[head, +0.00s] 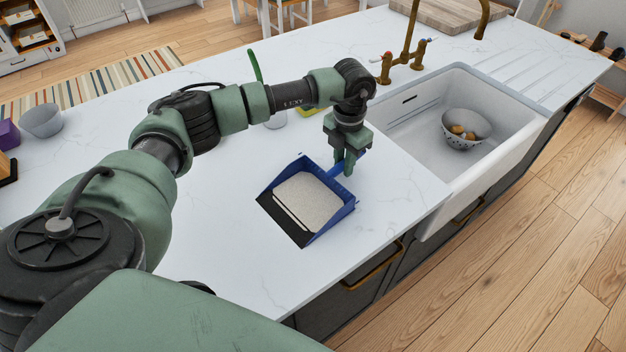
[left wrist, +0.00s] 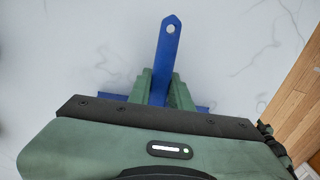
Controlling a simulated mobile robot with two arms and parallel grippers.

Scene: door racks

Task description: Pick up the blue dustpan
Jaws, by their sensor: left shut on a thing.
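The blue dustpan (head: 337,213) lies on the white countertop, with a pale grey inside and a black front lip pointing to the lower left. My left gripper (head: 344,168) is above its back edge, pointing down, and is shut on the handle. In the left wrist view the blue handle (left wrist: 167,60), with a hole near its end, passes between the green fingers. The rest of the pan is mostly hidden there behind the gripper body. I cannot tell whether the pan is touching the counter or just above it. My right gripper is not in view.
A white sink (head: 400,140) is right of the dustpan and holds a colander (head: 466,140) with food in it. A brass tap (head: 408,50) stands behind. A grey bowl (head: 41,120) is at the far left. The countertop (head: 225,220) around the dustpan is clear.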

